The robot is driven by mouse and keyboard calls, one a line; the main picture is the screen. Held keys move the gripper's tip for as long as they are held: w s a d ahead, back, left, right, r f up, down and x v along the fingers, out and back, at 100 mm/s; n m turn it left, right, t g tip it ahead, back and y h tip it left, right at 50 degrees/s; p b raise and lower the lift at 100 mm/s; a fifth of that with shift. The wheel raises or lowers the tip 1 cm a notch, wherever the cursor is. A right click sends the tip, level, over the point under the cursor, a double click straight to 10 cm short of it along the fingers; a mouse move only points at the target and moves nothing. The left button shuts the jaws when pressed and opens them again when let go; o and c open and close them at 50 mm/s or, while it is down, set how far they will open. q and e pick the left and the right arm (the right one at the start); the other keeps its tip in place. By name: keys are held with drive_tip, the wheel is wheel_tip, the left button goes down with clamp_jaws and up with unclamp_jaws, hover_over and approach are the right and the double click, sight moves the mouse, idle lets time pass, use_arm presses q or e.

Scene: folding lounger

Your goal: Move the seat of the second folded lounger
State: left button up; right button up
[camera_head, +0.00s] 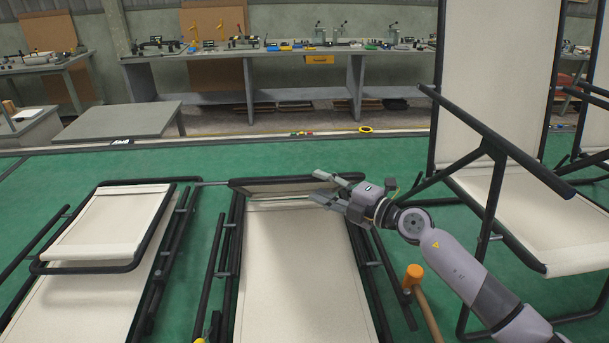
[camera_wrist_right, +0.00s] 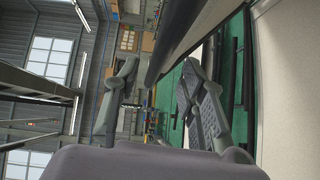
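Two folded loungers with white fabric and black tube frames lie on the green floor, one at the left (camera_head: 85,290) and one in the middle (camera_head: 300,270). The middle lounger's far end has a black tube frame (camera_head: 265,181) with a narrow strip of fabric. My right gripper (camera_head: 317,185) is at this far end, its fingers pointing left and apart. In the right wrist view the open fingers (camera_wrist_right: 165,95) show a dark tube (camera_wrist_right: 205,35) passing close by; I cannot tell whether they touch it. I do not see my left gripper.
An unfolded lounger (camera_head: 497,90) stands upright at the right. An orange-headed mallet (camera_head: 414,275) is beside the middle lounger. A low grey table (camera_head: 115,122) and a long workbench (camera_head: 210,97) with tools stand behind. Green floor is clear beyond the loungers.

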sight(310, 181)
drive_tip(key=x, duration=0.4)
drive_tip(key=shift+w+a, duration=0.15)
drive_tip(key=shift+w, duration=0.05)
drive_tip(key=shift+w+a, duration=0.35)
drive_tip(key=shift+a, duration=0.1)
drive_tip(key=shift+c, duration=1)
drive_tip(key=c, duration=0.7)
use_arm(q)
drive_tip(key=shift+w+a+r, duration=0.1)
drive_tip(key=shift+w+a, duration=0.05)
drive_tip(key=shift+w, duration=0.5)
use_arm(e)
clamp_jaws()
use_arm(q)
drive_tip(key=shift+a, duration=0.15)
use_arm(e)
drive_tip(key=shift+f, duration=0.1)
